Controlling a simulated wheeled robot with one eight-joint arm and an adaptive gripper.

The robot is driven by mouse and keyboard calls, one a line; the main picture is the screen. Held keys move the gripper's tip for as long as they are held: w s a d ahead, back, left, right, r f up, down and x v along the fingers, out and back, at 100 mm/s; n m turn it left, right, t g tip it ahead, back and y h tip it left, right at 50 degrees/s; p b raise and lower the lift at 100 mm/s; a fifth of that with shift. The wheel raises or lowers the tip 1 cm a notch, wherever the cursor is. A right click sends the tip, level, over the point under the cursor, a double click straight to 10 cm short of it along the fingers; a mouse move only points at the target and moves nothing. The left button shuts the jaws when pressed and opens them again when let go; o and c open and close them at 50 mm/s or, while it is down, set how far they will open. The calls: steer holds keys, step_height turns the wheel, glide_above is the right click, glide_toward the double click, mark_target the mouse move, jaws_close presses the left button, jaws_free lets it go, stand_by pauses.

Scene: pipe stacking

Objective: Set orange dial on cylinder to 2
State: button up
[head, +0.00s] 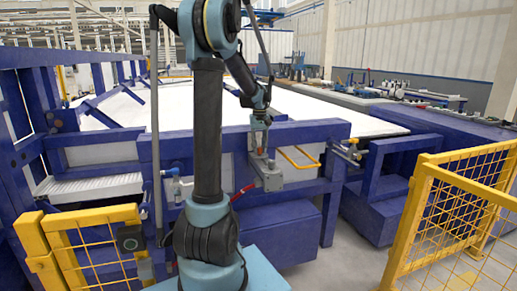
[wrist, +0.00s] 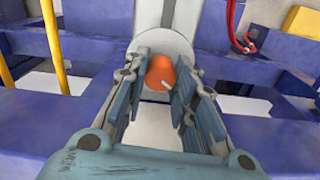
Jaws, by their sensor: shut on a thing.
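The orange dial (wrist: 161,72) sits on the grey cylinder (wrist: 163,46) in the middle of the wrist view. A short white pointer mark shows on the dial's lower right. The numbers around it cannot be read. My gripper (wrist: 160,92) has its two fingers on either side of the dial and is shut on it. In the head view, my gripper (head: 261,143) reaches down to the grey cylinder unit (head: 269,175) on the front of the blue machine. The dial is too small to make out there.
A yellow handle (head: 299,157) is just right of the cylinder. A red lever (head: 245,189) lies to its lower left, and red tubing (wrist: 236,28) shows in the wrist view. Yellow mesh fences (head: 452,215) stand at both front sides. The blue machine frame (head: 335,131) surrounds the work spot.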

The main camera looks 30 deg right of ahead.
steer(key=shift+w, duration=0.1)
steer(key=o, duration=1.1)
step_height(320, 180, up, 12)
steer(key=shift+a, duration=0.1)
stand_by(0.4)
